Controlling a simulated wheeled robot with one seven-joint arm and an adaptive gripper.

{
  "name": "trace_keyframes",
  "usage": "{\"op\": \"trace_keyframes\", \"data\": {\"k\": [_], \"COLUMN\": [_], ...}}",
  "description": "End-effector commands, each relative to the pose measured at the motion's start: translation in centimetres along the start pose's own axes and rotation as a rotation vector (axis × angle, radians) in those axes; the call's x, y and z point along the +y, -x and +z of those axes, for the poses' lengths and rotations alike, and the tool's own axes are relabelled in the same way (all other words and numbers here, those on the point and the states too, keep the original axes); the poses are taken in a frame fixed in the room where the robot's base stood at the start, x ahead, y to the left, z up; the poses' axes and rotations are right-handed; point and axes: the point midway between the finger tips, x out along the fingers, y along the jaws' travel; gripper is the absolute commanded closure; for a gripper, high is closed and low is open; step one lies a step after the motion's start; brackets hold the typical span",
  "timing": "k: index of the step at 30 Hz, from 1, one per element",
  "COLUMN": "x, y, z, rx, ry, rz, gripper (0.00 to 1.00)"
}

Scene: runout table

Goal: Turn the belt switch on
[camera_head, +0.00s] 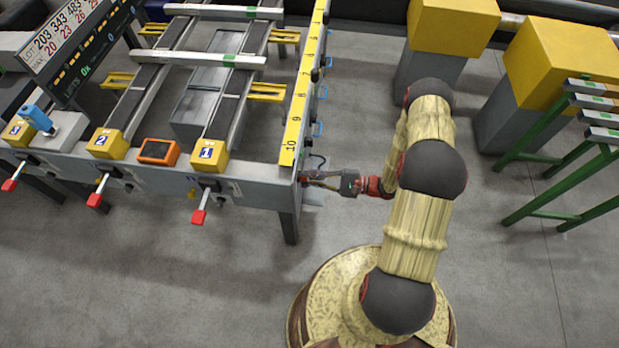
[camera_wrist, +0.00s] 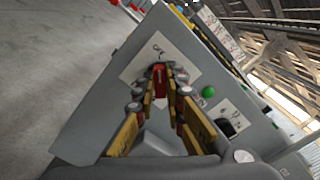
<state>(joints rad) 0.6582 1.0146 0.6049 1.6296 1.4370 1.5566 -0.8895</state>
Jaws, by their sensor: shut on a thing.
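The belt switch is a small red switch (camera_wrist: 159,80) on a pale plate on the grey end panel (camera_wrist: 103,80), tilted in the wrist view. My gripper (camera_wrist: 166,78) has its two yellow-padded fingers closed in on the red switch, one on each side. In the head view my gripper (camera_head: 308,181) reaches left to the right end of the runout table (camera_head: 262,190). The switch is hidden in that view. I cannot tell from the frames which position the switch is in.
A green button (camera_wrist: 208,92) and a black fitting (camera_wrist: 228,127) sit on the same panel, right of my fingers. Red-handled levers (camera_head: 200,215) stick out along the table front. A green rack (camera_head: 560,150) and yellow-topped blocks (camera_head: 565,60) stand at right. The front floor is clear.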

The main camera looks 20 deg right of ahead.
Motion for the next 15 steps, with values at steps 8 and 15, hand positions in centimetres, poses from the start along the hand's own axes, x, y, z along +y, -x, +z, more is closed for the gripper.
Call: {"op": "trace_keyframes", "data": {"k": [8, 15], "x": [0.04, -0.04], "y": [0.0, 0.0], "z": [0.01, -0.01], "rx": [0.0, 0.0], "ry": [-0.076, -0.25], "rz": [0.001, 0.001], "gripper": [1.0, 1.0]}}
